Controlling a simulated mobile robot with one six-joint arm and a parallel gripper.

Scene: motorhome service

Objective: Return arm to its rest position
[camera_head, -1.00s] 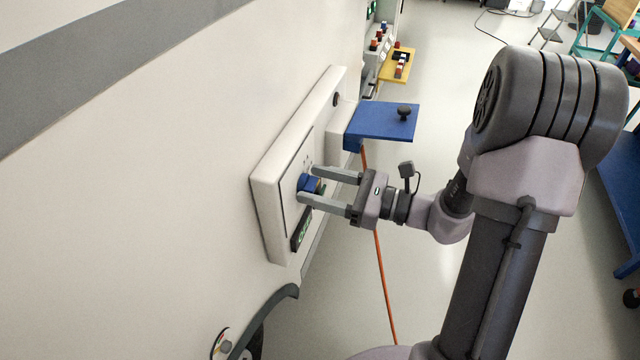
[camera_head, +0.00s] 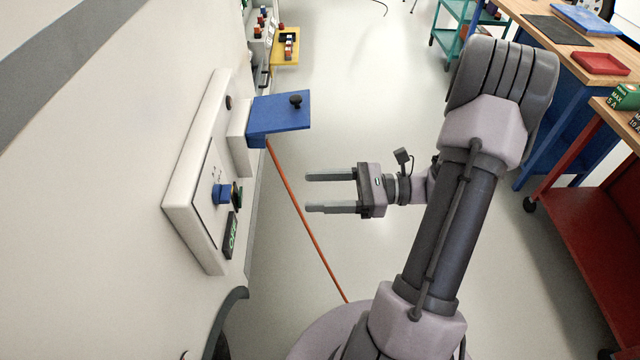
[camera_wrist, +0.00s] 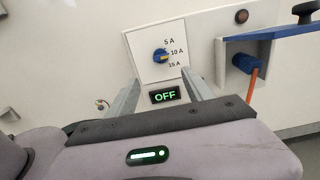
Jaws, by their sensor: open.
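My gripper (camera_head: 318,192) is open and empty, apart from the vehicle wall, with its fingers pointing left toward the service panel (camera_head: 188,190). The panel carries a blue rotary knob (camera_head: 221,193), which stands clear of my fingers. In the wrist view the knob (camera_wrist: 161,56) sits among the marks 5 A, 10 A and 15 A, with its yellow pointer by 10 A. A display (camera_wrist: 165,95) below it reads OFF in green. My fingers (camera_wrist: 165,100) show on either side of that display in the wrist view.
A blue flap (camera_head: 280,112) juts from the panel, with an orange cable (camera_head: 305,220) running down to the floor. A red cart (camera_head: 590,230) and a workbench (camera_head: 560,40) stand at the right.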

